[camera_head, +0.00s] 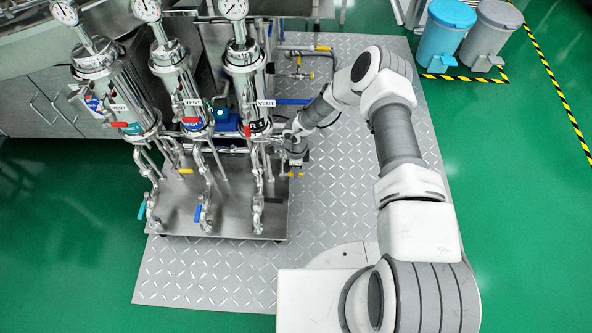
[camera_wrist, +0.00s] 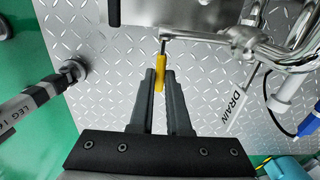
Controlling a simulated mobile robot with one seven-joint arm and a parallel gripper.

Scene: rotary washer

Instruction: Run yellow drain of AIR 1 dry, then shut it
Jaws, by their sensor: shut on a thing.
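A yellow valve handle (camera_wrist: 162,66) stands between the two dark fingertips of my gripper (camera_wrist: 161,77) in the wrist view. The fingers are shut on it. Its upper end meets a thin metal stem by a steel pipe. A white DRAIN tag (camera_wrist: 237,102) hangs to the right of the handle, apart from the fingers. In the head view my gripper (camera_head: 291,163) is at the right side of the skid, right of the third filter housing (camera_head: 246,85). A small yellow part (camera_head: 291,174) shows just below it. Any water flow is not visible, and no AIR 1 label is readable.
Three steel housings with gauges and red, blue and teal handles stand on the skid (camera_head: 230,218). Another yellow handle (camera_head: 185,171) sits between its pipes. A blue-handled part (camera_wrist: 308,126) is at the wrist view's right.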

